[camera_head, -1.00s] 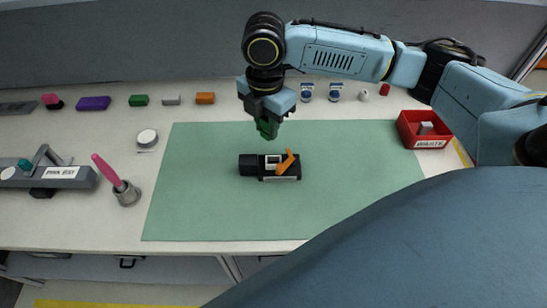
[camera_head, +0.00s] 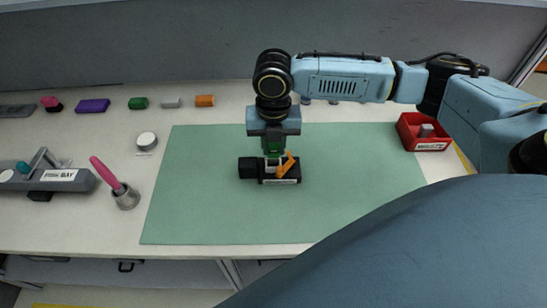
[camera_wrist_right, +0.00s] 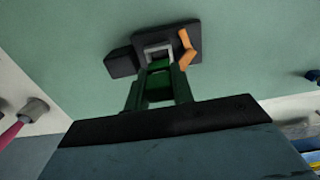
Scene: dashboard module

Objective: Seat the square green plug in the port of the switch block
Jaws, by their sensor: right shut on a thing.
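The black switch block (camera_head: 284,173) lies on the green mat, with a light square port (camera_head: 271,166) and an orange lever (camera_head: 287,164) that stands up at a slant. My right gripper (camera_head: 274,150) is above the block and points down, shut on the green plug (camera_head: 274,145). In the right wrist view, the plug (camera_wrist_right: 160,84) sits between the fingers, its end close to the light-rimmed port (camera_wrist_right: 158,53). I cannot tell whether the plug's tip is inside the port. The orange lever (camera_wrist_right: 187,48) is beside the port. My left gripper is not in view.
A red bin (camera_head: 424,133) stands at the right. A pink-handled tool in a metal cup (camera_head: 126,198) and a grey fixture (camera_head: 48,178) are at the left. Several coloured blocks line the back. The mat (camera_head: 215,215) is clear around the switch block.

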